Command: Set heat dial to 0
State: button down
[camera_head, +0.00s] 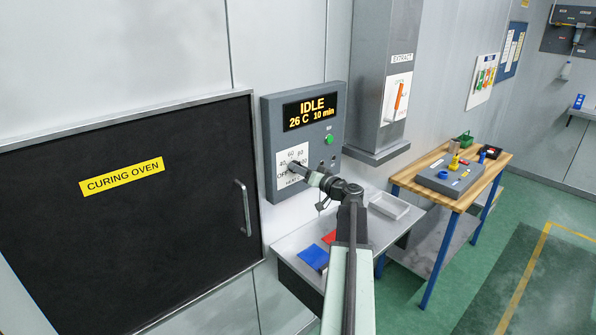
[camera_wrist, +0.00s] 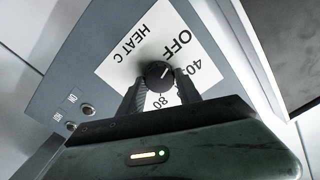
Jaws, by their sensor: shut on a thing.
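The heat dial (camera_wrist: 158,73) is a round black knob on a white plate marked HEAT C, OFF, 40 and 80 in the wrist view. A light pointer line on the knob points toward the OFF side. My gripper (camera_wrist: 160,86) is shut on the knob, with one dark finger at each side. In the head view my gripper (camera_head: 302,172) reaches the white dial plate (camera_head: 284,158) low on the grey control panel and hides part of its lettering. The panel's display (camera_head: 311,112) reads IDLE, 26 C, 10 min.
A green button (camera_head: 329,139) sits below the display. The curing oven door (camera_head: 110,220) is at left, with a handle (camera_head: 243,208). A shelf below the panel holds a blue item (camera_head: 313,257), a red item (camera_head: 329,237) and a white tray (camera_head: 389,206). An extract switch (camera_head: 399,97) is at right.

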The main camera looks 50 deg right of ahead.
jog(key=c, duration=0.8)
grip_release()
jog(key=shift+w, duration=0.1)
jog(key=shift+c, duration=0.2)
jog(key=s, duration=0.8)
jog(key=shift+a, duration=0.3)
